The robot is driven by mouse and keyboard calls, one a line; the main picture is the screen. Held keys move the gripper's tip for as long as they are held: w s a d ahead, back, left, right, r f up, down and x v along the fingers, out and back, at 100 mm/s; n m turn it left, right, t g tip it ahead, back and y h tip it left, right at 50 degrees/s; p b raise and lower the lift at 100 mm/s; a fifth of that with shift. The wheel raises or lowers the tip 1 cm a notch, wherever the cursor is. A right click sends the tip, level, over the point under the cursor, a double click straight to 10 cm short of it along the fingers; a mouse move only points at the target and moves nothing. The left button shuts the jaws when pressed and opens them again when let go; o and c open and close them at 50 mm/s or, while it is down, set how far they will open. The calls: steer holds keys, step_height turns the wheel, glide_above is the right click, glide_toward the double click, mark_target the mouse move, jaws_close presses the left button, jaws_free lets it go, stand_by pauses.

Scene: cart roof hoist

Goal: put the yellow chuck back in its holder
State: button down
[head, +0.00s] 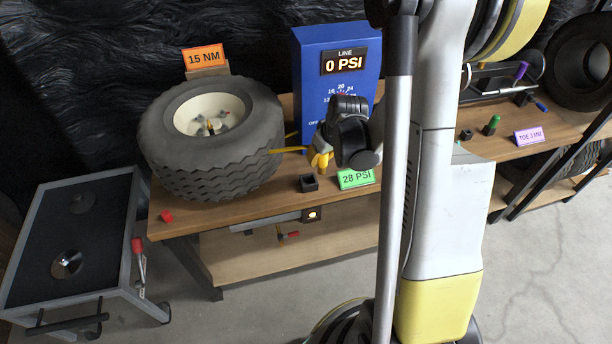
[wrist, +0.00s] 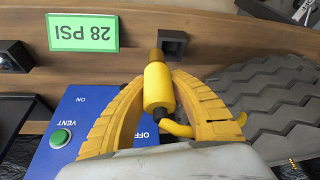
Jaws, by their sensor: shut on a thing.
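The yellow chuck (wrist: 158,88) is a short cylinder with a brass tip. In the wrist view my gripper (wrist: 163,78) has its two yellow fingers shut around it. A yellow hose (wrist: 218,131) bends away from its lower end. The small black square holder (wrist: 176,43) is just beyond the brass tip, which overlaps its left side in this view; I cannot tell whether they touch. In the head view my gripper (head: 321,162) is above the bench, with the holder (head: 308,183) a little below and left. The chuck is hard to separate from the fingers there.
The blue inflator box (head: 312,60) reads 0 PSI and stands behind my gripper. A tyre (head: 215,165) lies left of it on the wooden bench (head: 190,222). A green 28 PSI sign (head: 356,179) is right of the holder. A grey cart (head: 110,235) stands at left.

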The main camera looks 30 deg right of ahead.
steer(key=w+a+f+b, duration=0.1)
steer(key=w+a+f, duration=0.1)
steer(key=w, duration=0.1)
steer(key=shift+a+f, duration=0.3)
steer(key=shift+f, duration=0.05)
steer(key=shift+f+b, duration=1.15)
steer(key=shift+f, duration=0.7)
steer(key=shift+f, duration=0.1)
steer(key=shift+f+b, duration=0.5)
steer(key=shift+b, duration=0.15)
steer(key=c, duration=1.3)
jaws_free()
steer(key=shift+c, duration=0.2)
steer(key=w+p+v, duration=0.1)
steer(key=p+v, duration=0.6)
steer(key=v, duration=0.6)
steer(key=s+a+r+t, duration=0.2)
steer(key=s+a+r, duration=1.3)
steer(key=r, duration=0.1)
steer(key=shift+a+t, duration=0.3)
